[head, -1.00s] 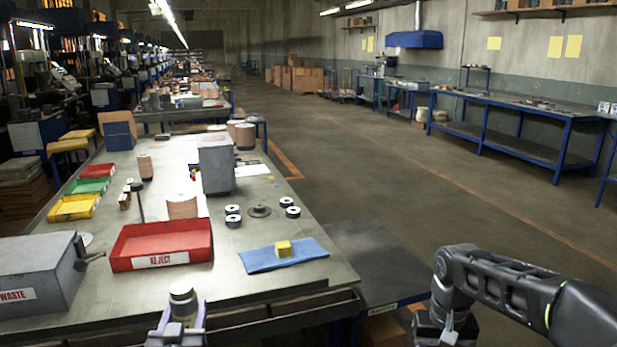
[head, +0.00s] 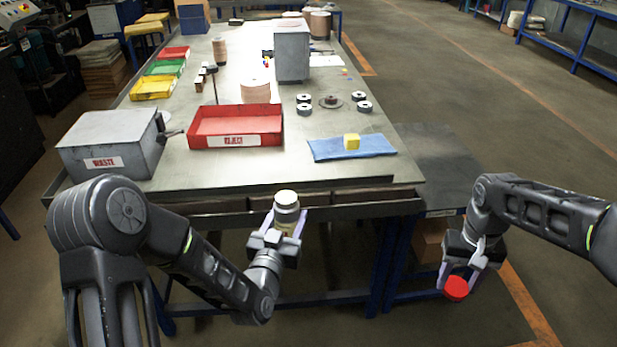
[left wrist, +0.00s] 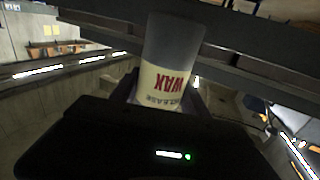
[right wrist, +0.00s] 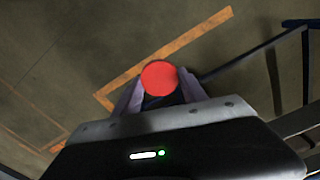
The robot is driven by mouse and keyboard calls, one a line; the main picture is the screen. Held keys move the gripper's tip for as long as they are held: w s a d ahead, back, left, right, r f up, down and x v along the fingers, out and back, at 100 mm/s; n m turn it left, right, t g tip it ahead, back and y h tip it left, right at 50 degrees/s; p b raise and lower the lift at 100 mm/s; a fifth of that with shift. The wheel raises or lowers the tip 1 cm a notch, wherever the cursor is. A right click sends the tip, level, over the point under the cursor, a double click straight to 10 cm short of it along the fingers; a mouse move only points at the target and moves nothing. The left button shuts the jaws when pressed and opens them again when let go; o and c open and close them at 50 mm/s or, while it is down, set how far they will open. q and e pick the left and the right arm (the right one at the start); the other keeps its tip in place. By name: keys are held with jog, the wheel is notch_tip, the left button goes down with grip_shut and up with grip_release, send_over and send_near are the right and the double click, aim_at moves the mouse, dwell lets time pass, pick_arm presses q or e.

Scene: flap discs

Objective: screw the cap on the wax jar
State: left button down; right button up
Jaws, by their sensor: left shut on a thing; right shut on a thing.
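The wax jar (head: 287,204) is a grey jar with a pale top and a cream label. The cap (head: 456,288) is a red disc. My right gripper (head: 460,277) is shut on it, low at the right and well apart from the jar. The right wrist view shows the round red cap (right wrist: 159,78) between the fingertips.
The bench (head: 230,178) holds a red reject tray (head: 236,140), a grey waste box (head: 105,150), a blue cloth (head: 335,149) with a yellow block (head: 351,141), and several discs. Open floor (head: 560,250) lies at the right.

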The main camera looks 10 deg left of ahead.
pick_arm(q)
jog(key=s+d+f+m+g+h, duration=0.2)
jog(key=s+d+f+m+h, duration=0.1)
jog(key=d, duration=0.4)
jog(key=s+d+f+m+g+h, duration=0.2)
jog(key=s+d+f+m+h, duration=0.1)
jog(key=s+d+h, duration=0.4)
jog(key=shift+s+d+f+m+h, duration=0.2)
jog(key=shift+d+f+m+h, duration=0.1)
jog(key=shift+d+m+h, duration=0.5)
jog(key=shift+a, duration=0.2)
pick_arm(e)
jog(key=s+a+r+n, duration=0.1)
jog(key=a+r, duration=0.5)
jog(key=a, duration=0.6)
jog(key=s+a+r+n, duration=0.1)
jog(key=a+r+n, duration=0.2)
jog(key=a, duration=0.9)
notch_tip(320, 180, up, 4)
jog(key=shift+s+a+f, duration=0.25)
jog(key=shift+f, duration=0.15)
jog(key=shift+f, duration=1.85)
jog(key=shift+f, duration=0.1)
